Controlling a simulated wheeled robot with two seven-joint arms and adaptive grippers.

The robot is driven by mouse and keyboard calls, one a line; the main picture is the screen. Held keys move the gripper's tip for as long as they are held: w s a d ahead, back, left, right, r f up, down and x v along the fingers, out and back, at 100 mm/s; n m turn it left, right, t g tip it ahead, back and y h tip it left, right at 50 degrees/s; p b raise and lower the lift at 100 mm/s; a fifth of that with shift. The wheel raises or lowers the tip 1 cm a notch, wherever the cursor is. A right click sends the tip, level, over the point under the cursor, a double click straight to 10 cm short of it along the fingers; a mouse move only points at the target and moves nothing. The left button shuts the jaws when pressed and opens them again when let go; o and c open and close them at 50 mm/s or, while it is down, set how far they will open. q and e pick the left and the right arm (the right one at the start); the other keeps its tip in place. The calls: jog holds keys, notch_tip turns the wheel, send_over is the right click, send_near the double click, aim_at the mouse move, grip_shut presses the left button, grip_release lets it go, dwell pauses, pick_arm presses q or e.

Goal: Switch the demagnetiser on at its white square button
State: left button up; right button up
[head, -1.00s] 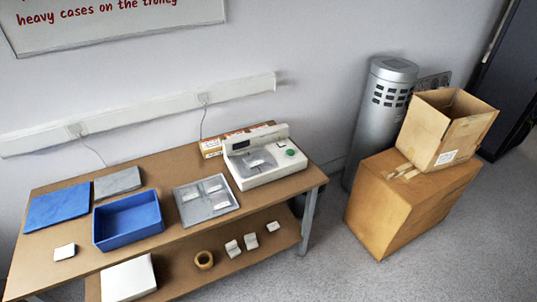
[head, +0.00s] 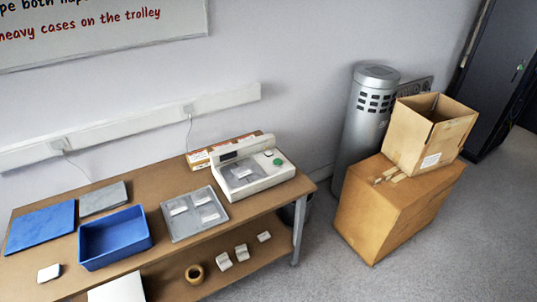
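A white bench-top machine (head: 256,182), which looks like the demagnetiser, stands at the right end of the brown bench (head: 160,186) in the head view. It has a dark display at its upper back, a grey plate with a pale item on it, and a round green button (head: 277,162) on its right side. A small pale patch shows just above the green button; I cannot tell whether it is the white square button. Neither of my grippers is in view.
A grey tray (head: 176,235) with pale pieces lies left of the machine, beside a blue bin (head: 112,254) and a blue mat (head: 40,228). Cardboard boxes (head: 398,208) and a silver cylinder (head: 362,125) stand right of the bench. Floor is clear in front of them.

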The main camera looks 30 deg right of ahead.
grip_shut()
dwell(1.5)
